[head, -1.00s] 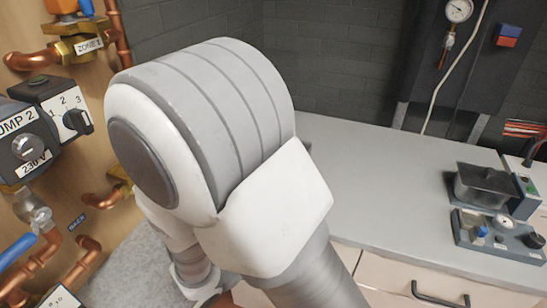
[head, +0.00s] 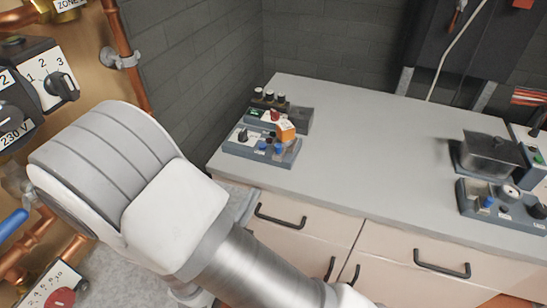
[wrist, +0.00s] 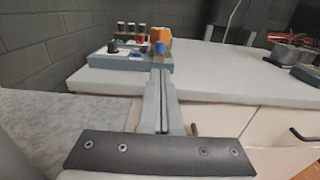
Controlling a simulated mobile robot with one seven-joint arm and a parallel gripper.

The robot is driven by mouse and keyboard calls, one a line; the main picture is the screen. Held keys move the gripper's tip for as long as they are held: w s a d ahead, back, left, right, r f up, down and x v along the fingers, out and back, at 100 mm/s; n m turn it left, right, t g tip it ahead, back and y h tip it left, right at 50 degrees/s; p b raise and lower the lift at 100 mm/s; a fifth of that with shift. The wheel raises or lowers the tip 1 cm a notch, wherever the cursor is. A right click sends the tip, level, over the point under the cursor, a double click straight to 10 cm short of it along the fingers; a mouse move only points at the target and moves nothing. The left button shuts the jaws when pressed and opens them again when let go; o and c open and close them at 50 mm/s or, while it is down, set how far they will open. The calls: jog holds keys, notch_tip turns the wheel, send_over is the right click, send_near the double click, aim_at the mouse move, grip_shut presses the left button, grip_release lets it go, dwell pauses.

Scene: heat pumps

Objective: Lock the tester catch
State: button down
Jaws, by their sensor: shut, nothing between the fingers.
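My gripper (wrist: 160,76) shows in the wrist view, with its two grey fingers together and nothing between them. It points toward the counter's front edge, below a grey device (head: 262,145) with a black knob, blue parts and an orange block. This device stands at the counter's left end and also shows in the wrist view (wrist: 112,55). A second grey device (head: 500,213) with a dial, below a dark lidded box (head: 490,157), stands at the right. I cannot tell which one is the tester, and no catch can be made out. My gripper is out of the head view.
The grey counter (head: 360,150) is bare between the two devices. Drawers with black handles (head: 281,217) are below it. A board with copper pipes (head: 125,60) and a pump control (head: 40,80) stands at the left. A dark brick wall is behind.

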aim_at(278, 149)
jog(key=x, duration=1.3)
jog(key=shift+w+d, duration=0.1)
jog(key=shift+w, duration=0.25)
jog(key=shift+x, duration=0.9)
jog(key=shift+w+d+r, duration=0.15)
jog(key=shift+r, duration=0.05)
